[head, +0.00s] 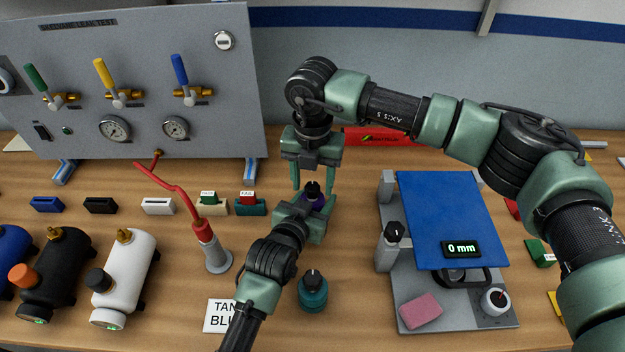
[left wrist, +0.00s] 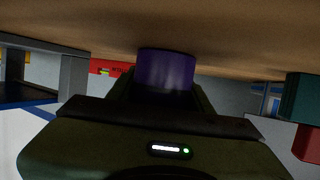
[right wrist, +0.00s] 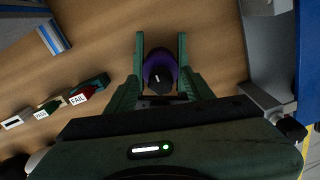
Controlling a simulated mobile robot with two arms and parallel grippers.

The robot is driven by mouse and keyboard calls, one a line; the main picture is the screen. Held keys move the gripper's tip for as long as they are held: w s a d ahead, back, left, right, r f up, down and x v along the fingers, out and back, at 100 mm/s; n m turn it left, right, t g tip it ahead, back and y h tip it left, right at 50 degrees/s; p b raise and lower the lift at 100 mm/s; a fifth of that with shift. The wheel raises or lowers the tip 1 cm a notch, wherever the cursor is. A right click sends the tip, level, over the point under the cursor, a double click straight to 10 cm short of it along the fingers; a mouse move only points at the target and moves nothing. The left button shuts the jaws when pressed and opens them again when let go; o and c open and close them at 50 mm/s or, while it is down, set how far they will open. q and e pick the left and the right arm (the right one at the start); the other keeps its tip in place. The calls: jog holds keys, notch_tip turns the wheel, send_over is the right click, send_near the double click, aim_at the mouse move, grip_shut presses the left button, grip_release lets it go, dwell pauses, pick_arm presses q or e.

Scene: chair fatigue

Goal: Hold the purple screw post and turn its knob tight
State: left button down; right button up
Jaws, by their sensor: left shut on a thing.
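The purple screw post (head: 318,203) stands upright on the wooden table, with its black knob (head: 312,188) on top. My left gripper (head: 308,208) is shut on the post's body, low over the table. The left wrist view shows the purple body (left wrist: 167,70) between the fingers. My right gripper (head: 313,182) comes down from above. Its fingers are open, one on each side of the knob. The right wrist view shows the purple post (right wrist: 160,62) and the knob (right wrist: 160,80) between the spread fingers, with gaps on both sides.
A teal screw post (head: 312,291) stands in front of my left gripper. A red hose nozzle on a grey stand (head: 216,255) is to the left. A blue-topped test rig (head: 440,215) reading 0 mm stands to the right. A gauge panel (head: 150,80) stands behind.

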aim_at(313, 185)
pick_arm(q)
jog(key=shift+f, duration=0.1)
pick_arm(e)
notch_tip(313, 185, up, 12)
dwell(0.5)
pick_arm(q)
jog(key=c, duration=0.5)
grip_release()
